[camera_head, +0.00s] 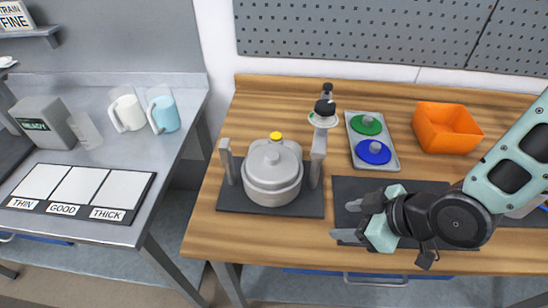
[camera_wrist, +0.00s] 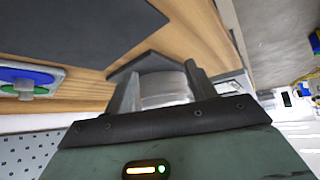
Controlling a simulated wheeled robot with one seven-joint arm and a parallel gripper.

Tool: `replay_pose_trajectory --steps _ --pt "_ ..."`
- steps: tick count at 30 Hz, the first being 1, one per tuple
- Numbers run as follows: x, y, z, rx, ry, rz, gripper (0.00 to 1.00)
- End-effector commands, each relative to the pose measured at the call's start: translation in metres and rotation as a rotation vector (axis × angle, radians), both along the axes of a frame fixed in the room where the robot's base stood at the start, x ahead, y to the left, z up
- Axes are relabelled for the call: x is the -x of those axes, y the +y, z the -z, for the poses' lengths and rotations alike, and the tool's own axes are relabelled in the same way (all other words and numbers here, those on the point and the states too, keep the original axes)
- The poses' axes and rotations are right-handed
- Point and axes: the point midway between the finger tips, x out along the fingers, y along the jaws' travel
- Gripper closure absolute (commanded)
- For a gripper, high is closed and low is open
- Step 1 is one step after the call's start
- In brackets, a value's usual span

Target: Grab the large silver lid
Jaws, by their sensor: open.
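The silver lid (camera_head: 272,157), with a round knob on top, sits on a silver pot (camera_head: 272,190) left of centre on the wooden table. Two grey posts stand on either side of the pot. My gripper (camera_head: 351,217) is open and empty to the right of the pot, above a dark mat, with its fingers toward the left. In the wrist view, a silver round body, which looks like the pot (camera_wrist: 165,90), shows beyond and between my open fingers (camera_wrist: 161,80). I cannot make out the lid there.
A grey tray (camera_head: 391,155) with a green and a blue lid lies behind my gripper. An orange bin (camera_head: 447,128) stands at the back right. A grey object (camera_head: 525,208) is partly hidden by my arm.

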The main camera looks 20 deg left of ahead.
Motion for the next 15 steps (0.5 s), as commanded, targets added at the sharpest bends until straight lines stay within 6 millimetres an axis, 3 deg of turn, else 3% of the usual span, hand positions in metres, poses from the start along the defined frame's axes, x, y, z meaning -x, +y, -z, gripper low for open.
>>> replay_pose_trajectory --steps 7,15 --pt "0.013 0.032 0.001 -0.363 -0.129 -0.05 0.44" --pt "0.019 0.029 -0.024 -0.706 -0.274 0.104 0.44"
